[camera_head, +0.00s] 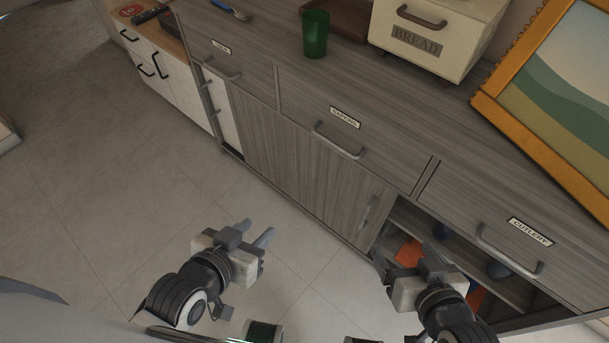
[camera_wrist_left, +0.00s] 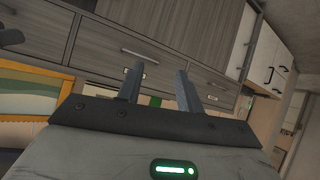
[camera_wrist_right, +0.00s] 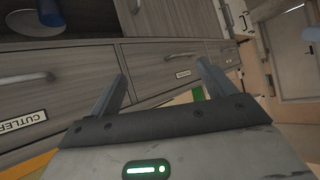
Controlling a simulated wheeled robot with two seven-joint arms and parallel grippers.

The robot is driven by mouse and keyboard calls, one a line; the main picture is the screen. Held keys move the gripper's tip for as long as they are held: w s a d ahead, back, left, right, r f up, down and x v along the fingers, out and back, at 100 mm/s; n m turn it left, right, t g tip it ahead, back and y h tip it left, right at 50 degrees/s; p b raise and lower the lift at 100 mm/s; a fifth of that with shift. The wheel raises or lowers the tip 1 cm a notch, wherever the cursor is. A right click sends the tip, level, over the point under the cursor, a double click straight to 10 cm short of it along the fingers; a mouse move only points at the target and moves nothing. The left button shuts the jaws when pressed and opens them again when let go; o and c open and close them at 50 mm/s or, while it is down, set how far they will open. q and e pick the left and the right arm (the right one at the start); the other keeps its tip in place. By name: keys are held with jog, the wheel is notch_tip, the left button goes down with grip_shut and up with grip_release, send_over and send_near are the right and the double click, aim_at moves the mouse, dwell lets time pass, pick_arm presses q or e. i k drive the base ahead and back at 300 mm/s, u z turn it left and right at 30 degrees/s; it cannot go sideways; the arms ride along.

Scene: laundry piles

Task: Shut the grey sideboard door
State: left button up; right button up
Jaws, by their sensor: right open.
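The grey sideboard (camera_head: 300,82) runs diagonally across the head view. Its wood-grain door (camera_head: 310,160) sits below the drawers, with an upright handle (camera_head: 368,212) near its right edge. Right of this door, a compartment (camera_head: 405,215) is uncovered, showing orange and dark blue things inside. My left gripper (camera_head: 262,238) is open and empty over the floor, in front of and apart from the door. My right gripper (camera_head: 432,255) is before the uncovered compartment; its fingertips are hard to see there. In the right wrist view its fingers (camera_wrist_right: 160,82) are spread and empty.
Above, a drawer labelled CUTLERY (camera_head: 505,235) and other drawers have protruding handles. A green cup (camera_head: 316,34), a BREAD box (camera_head: 432,45) and a framed picture (camera_head: 500,85) stand on top. A white cabinet (camera_head: 165,75) is at the left. The tiled floor (camera_head: 120,170) is clear.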

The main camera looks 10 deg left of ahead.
aim_at(355, 204)
jog(key=k, duration=0.65)
jog(key=u, duration=0.8)
jog(key=i, duration=0.7)
jog(key=u, duration=0.7)
jog(key=i, duration=0.95)
jog(key=z, duration=0.9)
jog(key=i, duration=0.5)
jog(key=z, duration=0.45)
